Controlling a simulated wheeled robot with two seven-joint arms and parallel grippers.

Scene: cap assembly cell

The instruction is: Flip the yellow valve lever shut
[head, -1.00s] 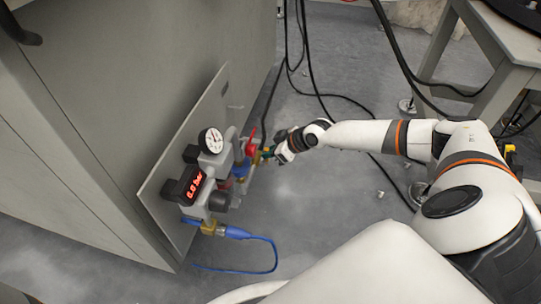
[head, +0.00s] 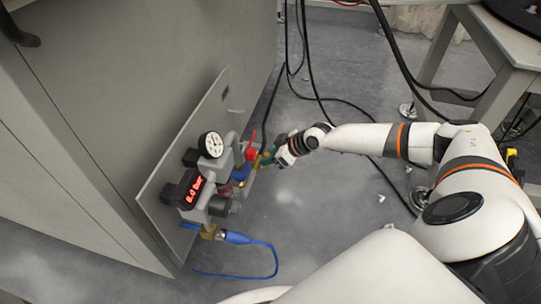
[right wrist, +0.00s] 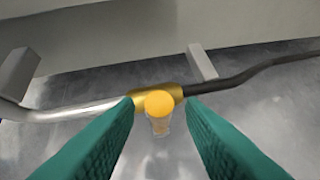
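In the right wrist view, a yellow round-topped piece (right wrist: 160,104) with a pale, see-through lower part sits in front of a brass fitting (right wrist: 143,97). I take it for the yellow lever, seen end-on; its full shape does not show. My right gripper (right wrist: 160,125) is open, with its green fingers to the left and right of the yellow piece and visible gaps on both sides. In the head view the right gripper (head: 268,158) is at the right side of the valve panel and hides most of the yellow part. My left gripper is in neither view.
The panel carries a white dial gauge (head: 211,145), a red-lit display (head: 192,193) and a red handle (head: 251,148) close to my gripper. A blue hose (head: 274,262) loops on the floor. Black cables (head: 340,122) hang and lie behind my arm.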

